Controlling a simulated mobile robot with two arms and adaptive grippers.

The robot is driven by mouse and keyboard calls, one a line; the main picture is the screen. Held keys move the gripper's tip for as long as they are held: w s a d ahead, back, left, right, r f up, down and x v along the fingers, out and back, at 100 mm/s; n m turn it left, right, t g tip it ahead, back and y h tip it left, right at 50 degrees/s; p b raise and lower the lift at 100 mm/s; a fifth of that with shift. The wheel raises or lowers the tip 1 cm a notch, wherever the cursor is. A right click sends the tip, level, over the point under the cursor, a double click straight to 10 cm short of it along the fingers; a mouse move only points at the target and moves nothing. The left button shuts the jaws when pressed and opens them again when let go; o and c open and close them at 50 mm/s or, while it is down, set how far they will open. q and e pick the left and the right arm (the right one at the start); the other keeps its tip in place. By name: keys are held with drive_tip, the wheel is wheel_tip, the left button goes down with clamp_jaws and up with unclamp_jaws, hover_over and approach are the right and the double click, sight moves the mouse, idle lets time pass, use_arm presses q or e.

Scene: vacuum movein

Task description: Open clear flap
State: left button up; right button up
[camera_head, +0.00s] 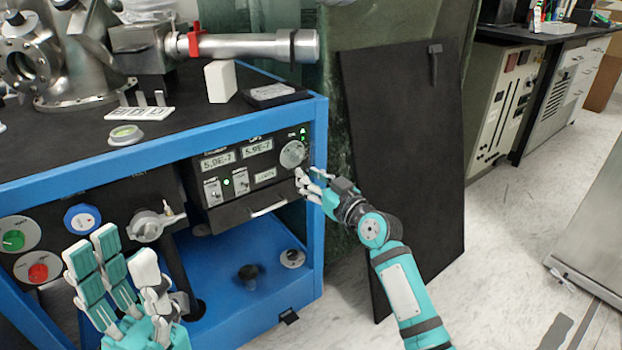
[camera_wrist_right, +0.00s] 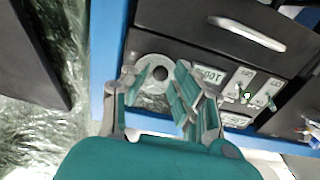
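I cannot make out a clear flap for certain in either view. The control panel (camera_head: 225,172) on the blue-framed cabinet has two lit displays, switches, a green light and a round silver dial (camera_head: 292,153). My right gripper (camera_head: 307,176) is at the panel's lower right corner, just below the dial. In the right wrist view, the dial (camera_wrist_right: 152,76) shows between the spread fingers of my right gripper (camera_wrist_right: 155,70), which hold nothing visible. Contact cannot be told. My left gripper (camera_head: 115,258) is open and empty, in front of the cabinet's left side.
A black drawer front with a silver handle (camera_head: 268,208) is below the panel. A dark board (camera_head: 405,170) leans right of the cabinet. A valve handle (camera_head: 155,224) and round buttons are on the left. Steel vacuum parts (camera_head: 75,60) stand on top. The floor at right is mostly clear.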

clamp_jaws()
